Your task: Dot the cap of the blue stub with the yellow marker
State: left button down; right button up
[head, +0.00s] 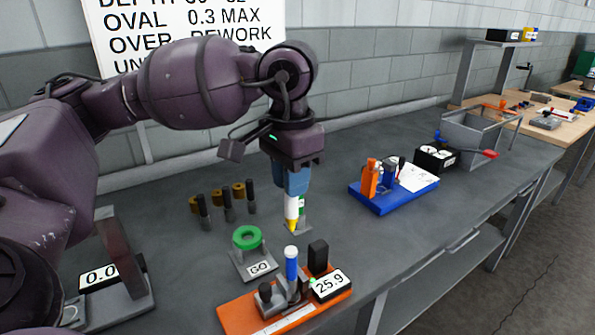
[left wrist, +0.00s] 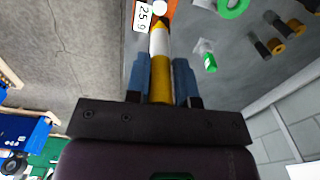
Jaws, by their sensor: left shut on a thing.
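My left gripper (head: 291,186) is shut on the yellow marker (head: 292,210), which points down with its yellow tip lowest. The marker also shows between the blue fingers in the left wrist view (left wrist: 160,75). The blue stub (head: 291,269) stands upright in the orange-based fixture, with a pale cap (head: 291,250) on top. In the head view the marker tip is above the cap, with a visible gap. In the left wrist view the cap (left wrist: 160,8) shows just beyond the tip. My right gripper is not in view.
A blue tray (head: 385,205) holds tools at right.

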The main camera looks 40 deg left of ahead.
pick_arm(q)
jog(key=shift+s+f, duration=0.2)
jog(key=shift+f, duration=0.25)
jog(key=shift+f+b, duration=0.3)
jog(key=shift+f, duration=0.85)
jog(key=shift+w+f, duration=0.1)
jog(key=shift+f, duration=0.1)
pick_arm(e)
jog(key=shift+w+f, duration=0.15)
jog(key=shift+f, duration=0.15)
pick_arm(q)
jog(key=shift+f+b, duration=0.15)
jog(key=shift+b, duration=0.35)
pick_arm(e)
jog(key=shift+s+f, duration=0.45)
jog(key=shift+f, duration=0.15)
